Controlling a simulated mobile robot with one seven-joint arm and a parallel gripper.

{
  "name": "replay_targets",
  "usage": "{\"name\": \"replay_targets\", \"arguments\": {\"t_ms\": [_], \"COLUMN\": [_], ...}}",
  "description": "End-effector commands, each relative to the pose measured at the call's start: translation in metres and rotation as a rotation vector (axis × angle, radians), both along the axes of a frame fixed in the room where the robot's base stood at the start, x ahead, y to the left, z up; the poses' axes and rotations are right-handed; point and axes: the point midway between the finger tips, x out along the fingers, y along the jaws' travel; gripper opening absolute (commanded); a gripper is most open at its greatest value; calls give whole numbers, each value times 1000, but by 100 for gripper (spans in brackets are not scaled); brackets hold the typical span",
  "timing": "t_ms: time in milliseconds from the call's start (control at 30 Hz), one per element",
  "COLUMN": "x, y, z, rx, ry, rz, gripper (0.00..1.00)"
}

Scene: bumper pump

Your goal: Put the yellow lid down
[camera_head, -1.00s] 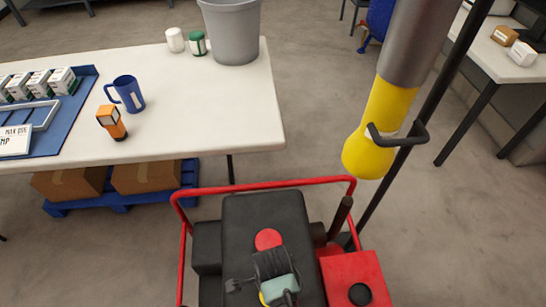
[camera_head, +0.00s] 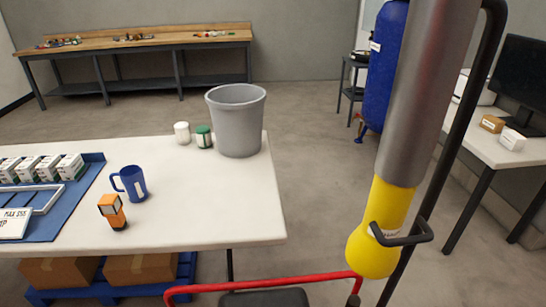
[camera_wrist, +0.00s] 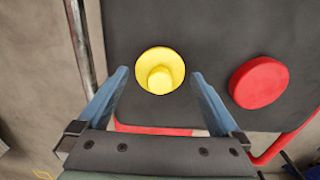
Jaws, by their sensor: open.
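The yellow lid (camera_wrist: 160,57) is round with a raised knob in its middle. In the wrist view it sits on a dark flat top (camera_wrist: 220,35), as far as I can tell resting on it. My gripper (camera_wrist: 160,74) is open, with one blue-grey finger on each side of the lid and a visible gap on both sides. It holds nothing. The head view shows neither the lid nor my gripper; only the far edge of the dark top (camera_head: 265,298) shows there.
A red round disc (camera_wrist: 260,82) is on the same dark top, right of the lid. A red rail (camera_head: 265,284) runs along the edge. A white table (camera_head: 215,225) ahead bears a grey bin (camera_head: 237,125), a blue mug (camera_head: 132,184) and an orange device (camera_head: 112,212).

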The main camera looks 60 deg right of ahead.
Motion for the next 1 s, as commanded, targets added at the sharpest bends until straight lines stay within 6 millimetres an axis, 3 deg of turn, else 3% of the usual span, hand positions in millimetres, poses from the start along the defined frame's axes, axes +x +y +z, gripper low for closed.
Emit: {"name": "replay_targets", "arguments": {"t_ms": [500, 700, 1000], "x": [1, 0, 6], "y": [-1, -1, -3], "z": [101, 116, 121], "rx": [-2, -1, -13], "ry": [-2, -1, -16], "rz": [0, 0, 18], "gripper": [100, 100, 100]}}
